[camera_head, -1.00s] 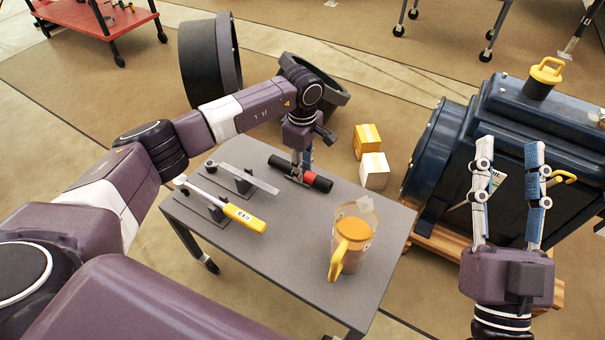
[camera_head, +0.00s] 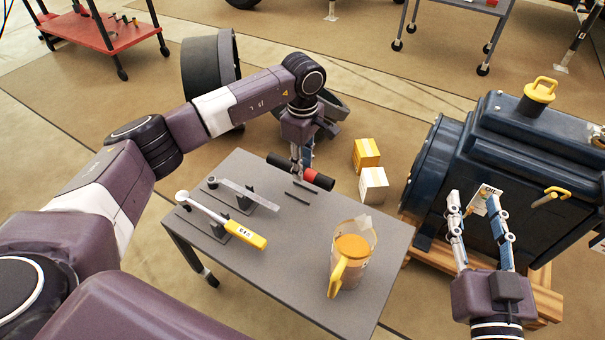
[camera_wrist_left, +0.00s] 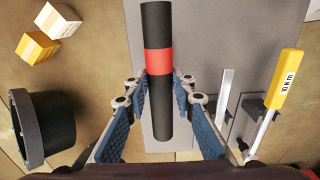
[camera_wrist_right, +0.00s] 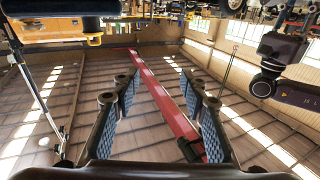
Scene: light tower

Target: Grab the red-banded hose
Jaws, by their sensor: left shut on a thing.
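The black hose with a red band (camera_head: 310,176) is at the far edge of the grey table (camera_head: 310,262), a little above its top. My left gripper (camera_head: 301,168) reaches down over it and is shut on it. In the left wrist view the hose (camera_wrist_left: 157,20) runs lengthwise between the two blue-padded fingers (camera_wrist_left: 158,90), with its red band near the fingertips. My right gripper (camera_head: 474,200) is open and empty in front of the dark blue machine (camera_head: 480,150). Its parted fingers also show in the right wrist view (camera_wrist_right: 160,88).
A yellow-handled wrench (camera_head: 246,235) and a flat grey bar (camera_head: 247,193) rest on stands on the table. Two small boxes (camera_head: 367,154) are on the floor beyond.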

